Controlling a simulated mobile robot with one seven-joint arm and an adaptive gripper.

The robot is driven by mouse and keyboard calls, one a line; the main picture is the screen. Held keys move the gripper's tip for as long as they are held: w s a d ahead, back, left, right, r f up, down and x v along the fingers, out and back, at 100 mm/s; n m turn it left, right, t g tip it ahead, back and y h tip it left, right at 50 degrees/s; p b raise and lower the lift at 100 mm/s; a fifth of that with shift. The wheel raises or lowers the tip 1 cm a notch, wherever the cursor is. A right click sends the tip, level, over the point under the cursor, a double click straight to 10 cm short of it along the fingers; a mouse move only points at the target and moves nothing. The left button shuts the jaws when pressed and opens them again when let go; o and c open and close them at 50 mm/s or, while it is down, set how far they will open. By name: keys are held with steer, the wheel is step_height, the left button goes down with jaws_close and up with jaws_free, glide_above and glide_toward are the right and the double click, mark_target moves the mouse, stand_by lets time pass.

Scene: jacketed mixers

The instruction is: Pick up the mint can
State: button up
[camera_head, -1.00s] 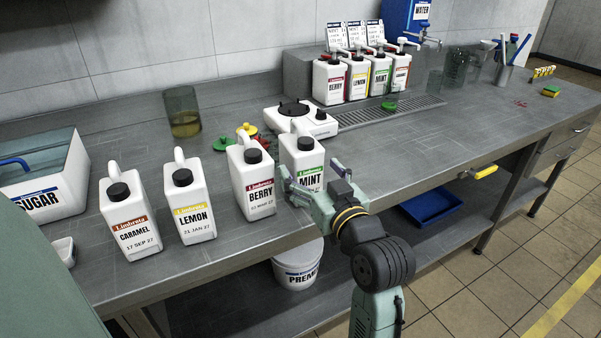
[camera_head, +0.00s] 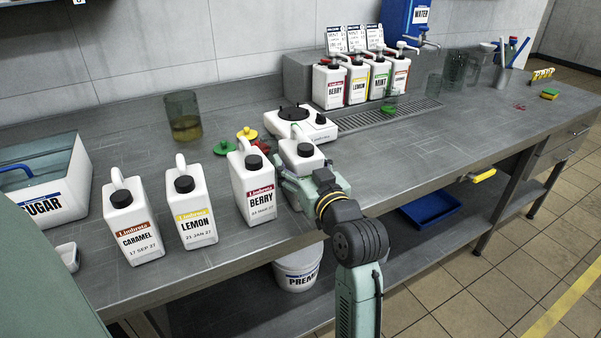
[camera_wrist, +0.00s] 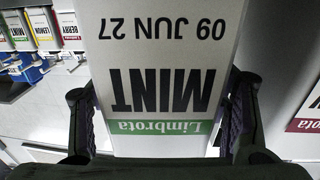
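The mint can (camera_head: 301,161) is a white upright jug with a black cap, standing on the counter at the right end of the front row. Its label is hidden behind my gripper (camera_head: 304,182) in the head view. In the wrist view the can's label face (camera_wrist: 165,60), with a green band and "MINT", fills the middle upside down. My gripper (camera_wrist: 160,112) has one finger on each side of the can, close to its walls. The fingers look spread around it; whether they touch it is unclear.
The berry can (camera_head: 253,186) stands close to the left of the mint can, with the lemon can (camera_head: 192,208) and caramel can (camera_head: 132,222) farther left. A white round-topped device (camera_head: 312,127) is just behind. The counter to the right (camera_head: 400,150) is clear.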

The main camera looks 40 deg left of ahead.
jaws_close()
steer(key=shift+r, duration=0.15)
stand_by(0.7)
